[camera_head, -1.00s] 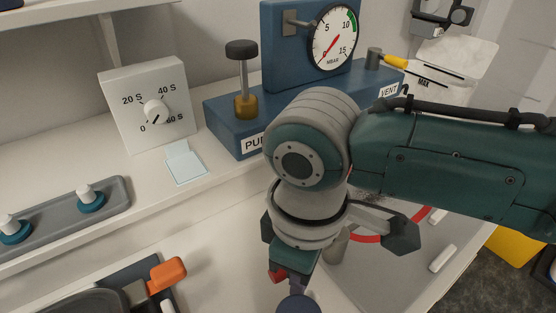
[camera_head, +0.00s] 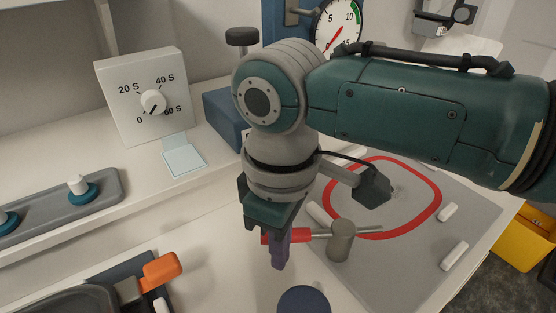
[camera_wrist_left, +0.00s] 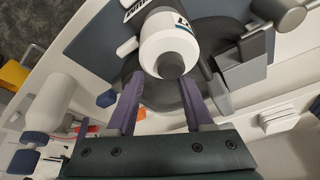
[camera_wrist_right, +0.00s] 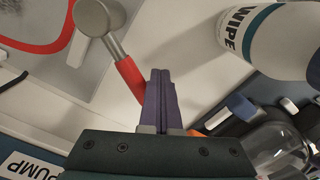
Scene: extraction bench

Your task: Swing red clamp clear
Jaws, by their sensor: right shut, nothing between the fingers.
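The red clamp has a grey post (camera_head: 341,242) and a bar with a red handle (camera_head: 302,237) that points left in the head view. My right gripper (camera_head: 279,262) is shut and empty, pointing down across the red handle. In the right wrist view the shut fingers (camera_wrist_right: 160,78) are close beside the red handle (camera_wrist_right: 131,78); I cannot tell whether they touch. My left gripper (camera_wrist_left: 163,88) is open, with a white bottle (camera_wrist_left: 168,45) beyond its fingertips. It does not show in the head view.
A red ring (camera_head: 437,205) lies on the grey sheet behind the clamp. A timer box (camera_head: 125,90) and blue pump block (camera_head: 225,115) stand at the back. An orange handle (camera_head: 163,271) is at lower left, a round dark top (camera_head: 303,300) in front.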

